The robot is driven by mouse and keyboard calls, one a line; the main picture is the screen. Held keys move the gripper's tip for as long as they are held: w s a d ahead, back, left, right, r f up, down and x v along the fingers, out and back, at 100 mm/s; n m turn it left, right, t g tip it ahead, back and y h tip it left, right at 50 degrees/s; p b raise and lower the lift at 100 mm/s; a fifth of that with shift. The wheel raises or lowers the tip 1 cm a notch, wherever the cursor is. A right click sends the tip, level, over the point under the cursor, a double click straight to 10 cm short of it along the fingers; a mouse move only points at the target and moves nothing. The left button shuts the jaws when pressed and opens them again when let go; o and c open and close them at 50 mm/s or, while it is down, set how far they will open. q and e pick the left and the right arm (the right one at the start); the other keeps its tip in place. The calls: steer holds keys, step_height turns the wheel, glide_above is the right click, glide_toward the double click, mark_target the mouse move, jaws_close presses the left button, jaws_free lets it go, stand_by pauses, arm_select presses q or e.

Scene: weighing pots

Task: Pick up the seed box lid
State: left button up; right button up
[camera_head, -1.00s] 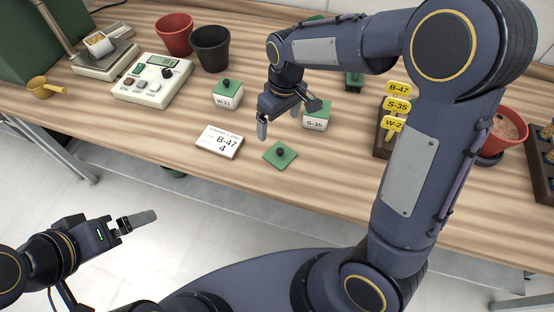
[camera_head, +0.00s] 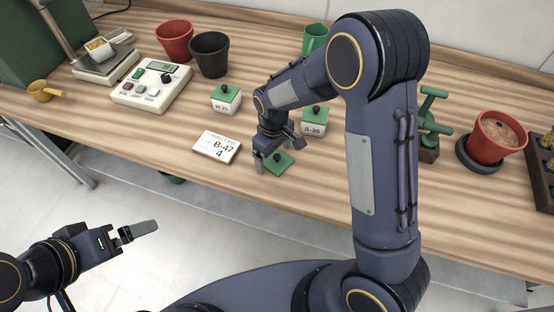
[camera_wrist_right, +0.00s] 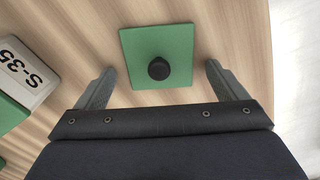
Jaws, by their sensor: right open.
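The seed box lid is a green square plate with a black knob, lying on the wooden table (camera_head: 160,125) near its front edge. In the head view the lid (camera_head: 284,166) is partly hidden by my right gripper (camera_head: 276,162). In the right wrist view the lid (camera_wrist_right: 137,48) lies ahead between the two open fingers of my right gripper (camera_wrist_right: 160,85), with a gap on each side of the knob (camera_wrist_right: 159,68). My left gripper (camera_head: 138,232) is off the table's front edge at lower left, away from the lid; its jaw opening cannot be made out.
Lidded seed boxes S-35 (camera_head: 314,122) and W-21 (camera_head: 226,99) stand behind the lid. A card (camera_head: 217,146) reading B-47 4 lies to its left. A scale unit (camera_head: 152,87), red pot (camera_head: 174,41) and black pot (camera_head: 210,54) stand farther back.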

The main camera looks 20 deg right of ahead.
steer(key=c, duration=1.1)
steer(key=shift+o, duration=0.2)
steer(key=shift+r, duration=0.15)
